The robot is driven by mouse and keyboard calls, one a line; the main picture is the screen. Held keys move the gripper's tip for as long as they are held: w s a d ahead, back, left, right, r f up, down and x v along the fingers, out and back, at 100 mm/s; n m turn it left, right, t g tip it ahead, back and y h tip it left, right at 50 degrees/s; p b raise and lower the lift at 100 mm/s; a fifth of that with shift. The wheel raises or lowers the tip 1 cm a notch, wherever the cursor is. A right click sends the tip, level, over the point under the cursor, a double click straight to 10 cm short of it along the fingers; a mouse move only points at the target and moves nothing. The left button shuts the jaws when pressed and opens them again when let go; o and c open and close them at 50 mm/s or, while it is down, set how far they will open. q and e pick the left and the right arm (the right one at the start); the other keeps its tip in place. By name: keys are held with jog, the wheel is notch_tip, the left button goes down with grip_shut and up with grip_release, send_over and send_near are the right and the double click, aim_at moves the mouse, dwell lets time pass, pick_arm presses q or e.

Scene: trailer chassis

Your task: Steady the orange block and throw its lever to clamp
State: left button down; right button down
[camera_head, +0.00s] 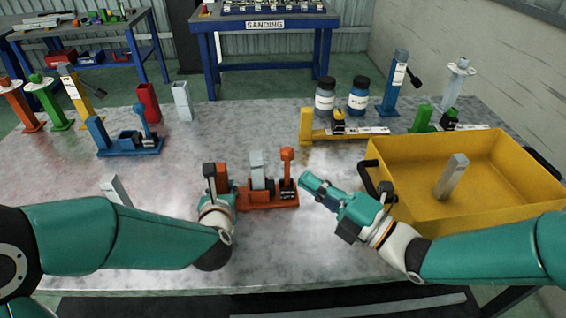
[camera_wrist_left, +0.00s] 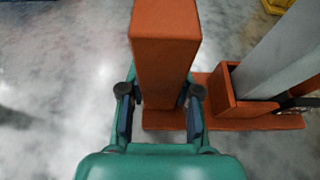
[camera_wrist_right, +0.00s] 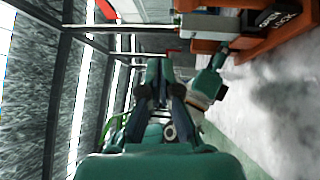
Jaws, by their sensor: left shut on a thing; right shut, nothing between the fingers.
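The orange block (camera_head: 268,202) sits on the metal table, with an upright post at its left end and a grey bar (camera_head: 257,168) standing in its middle. Its lever (camera_head: 288,165) stands upright at the right end with a round orange knob. My left gripper (camera_head: 216,182) is shut on the orange post (camera_wrist_left: 165,50), one finger on each side. My right gripper (camera_head: 308,180) is shut and empty, just right of the lever and apart from it. In the right wrist view the closed fingers (camera_wrist_right: 160,92) are below the block's "OPEN LOCK" label (camera_wrist_right: 275,20).
A yellow tray (camera_head: 420,215) with a grey bar in it stands at the right, near my right forearm. A blue block with a lever (camera_head: 130,145) is at the back left. Two bottles (camera_head: 358,97) and a yellow fixture (camera_head: 335,136) stand behind. The table in front is clear.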

aim_at(287, 169)
jog(key=shift+s+a+f+m+g, duration=0.2)
jog(key=shift+a+f+g, duration=0.1)
jog(key=shift+f, duration=0.25)
jog(key=shift+s+a+f+m+g, duration=0.2)
jog(key=shift+f+g, duration=0.1)
jog(key=shift+f, duration=0.25)
jog(key=shift+w, duration=0.1)
jog(key=f+x, duration=0.1)
jog(key=x, duration=0.9)
jog(key=d, duration=0.1)
jog(key=w+d, duration=0.2)
jog(key=shift+d+r, duration=0.3)
jog(key=shift+d, duration=0.05)
